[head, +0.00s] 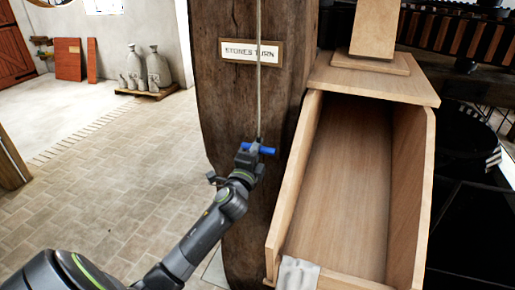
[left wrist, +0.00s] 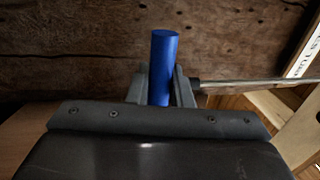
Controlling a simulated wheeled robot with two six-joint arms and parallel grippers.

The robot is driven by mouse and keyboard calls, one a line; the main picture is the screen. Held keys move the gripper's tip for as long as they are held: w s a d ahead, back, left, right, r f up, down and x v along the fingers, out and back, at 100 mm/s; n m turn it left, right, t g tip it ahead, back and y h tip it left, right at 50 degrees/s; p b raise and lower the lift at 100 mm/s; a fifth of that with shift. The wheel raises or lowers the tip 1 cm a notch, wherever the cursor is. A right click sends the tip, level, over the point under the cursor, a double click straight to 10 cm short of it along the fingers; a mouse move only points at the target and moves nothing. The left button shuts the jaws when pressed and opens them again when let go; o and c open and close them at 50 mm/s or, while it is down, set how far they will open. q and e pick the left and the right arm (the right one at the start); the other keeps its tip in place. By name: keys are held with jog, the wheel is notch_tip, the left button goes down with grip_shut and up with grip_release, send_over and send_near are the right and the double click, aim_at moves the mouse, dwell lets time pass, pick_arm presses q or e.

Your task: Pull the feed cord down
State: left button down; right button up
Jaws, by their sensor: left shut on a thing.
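The feed cord (head: 259,75) hangs straight down in front of a dark wooden post (head: 225,100). At its lower end is a blue handle (head: 266,150), lying crosswise. My left gripper (head: 254,150) is shut on the blue handle. In the left wrist view the handle (left wrist: 163,70) stands between the two fingers (left wrist: 162,88), and the cord (left wrist: 250,82) runs off to the right from beside them. The gripper hides part of the handle. My right gripper is in neither view.
A sign (head: 251,51) reading "STONES TURN" is fixed to the post behind the cord. An open wooden trough (head: 284,190) stands close on the right, with a pale cloth (head: 298,272) at its front. Sacks (head: 158,68) stand on a pallet at the back left. The paved floor (head: 110,170) at left is clear.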

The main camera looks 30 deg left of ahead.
pick_arm(q)
jog(key=shift+f, duration=0.25)
jog(key=c, duration=1.3)
grip_release()
jog(key=shift+s, duration=0.1)
jog(key=shift+b+v, duration=1.9)
jog(key=shift+v, duration=6.75)
jog(key=shift+f, duration=0.1)
